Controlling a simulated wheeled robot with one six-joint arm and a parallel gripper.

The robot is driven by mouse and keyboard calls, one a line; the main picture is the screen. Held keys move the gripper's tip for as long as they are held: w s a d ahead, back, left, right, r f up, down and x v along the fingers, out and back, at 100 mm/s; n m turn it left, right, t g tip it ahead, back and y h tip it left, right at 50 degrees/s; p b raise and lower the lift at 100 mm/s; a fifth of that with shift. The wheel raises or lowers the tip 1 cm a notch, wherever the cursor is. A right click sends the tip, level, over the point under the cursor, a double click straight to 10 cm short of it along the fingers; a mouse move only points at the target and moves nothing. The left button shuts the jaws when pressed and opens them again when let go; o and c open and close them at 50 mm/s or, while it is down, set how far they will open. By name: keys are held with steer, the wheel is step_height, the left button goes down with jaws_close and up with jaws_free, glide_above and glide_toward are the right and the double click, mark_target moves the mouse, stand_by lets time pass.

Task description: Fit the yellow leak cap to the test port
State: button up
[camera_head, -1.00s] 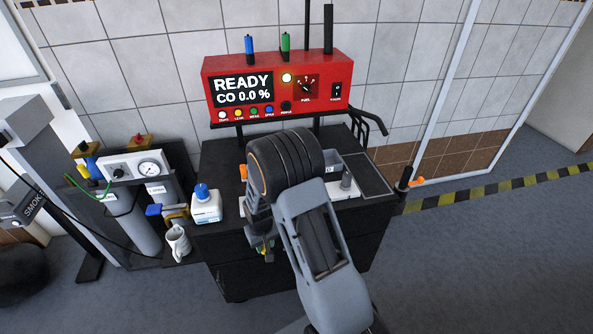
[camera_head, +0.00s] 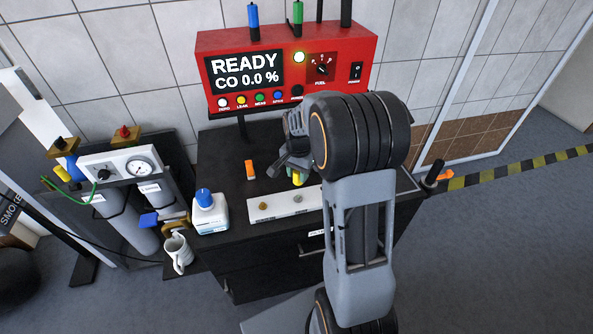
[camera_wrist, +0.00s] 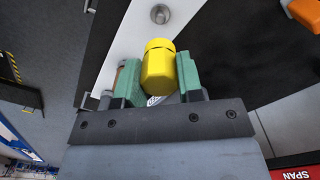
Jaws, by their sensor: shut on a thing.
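My gripper (camera_head: 294,166) is shut on the yellow leak cap (camera_head: 298,179), above the black cart top and behind a white strip. In the wrist view the cap (camera_wrist: 158,68) sits between the two green finger pads of my gripper (camera_wrist: 157,82). The white strip (camera_head: 280,205) bears a brass fitting (camera_head: 263,206) and a grey fitting (camera_head: 297,199). In the wrist view a round silver fitting (camera_wrist: 160,14) shows on the strip, beyond the cap and apart from it. I cannot tell which fitting is the test port.
The red analyser (camera_head: 225,48) stands at the back. An orange object (camera_head: 250,170) lies on the cart top (camera_head: 225,158). A white bottle with a blue cap (camera_head: 209,213), a mug (camera_head: 178,252) and gas cylinders (camera_head: 124,228) are at the left. My arm hides the cart's right part.

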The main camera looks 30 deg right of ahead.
steer(key=shift+a+f, duration=0.1)
steer(key=b, duration=0.4)
glide_above(298, 196)
steer(key=shift+w+f, duration=0.1)
steer(key=shift+f, duration=2.7)
steer(key=shift+f+b, duration=1.05)
steer(key=shift+f, duration=0.35)
steer(key=o, duration=1)
step_height(298, 196, up, 14)
steer(key=shift+f+p, duration=0.1)
steer(key=shift+p, duration=0.2)
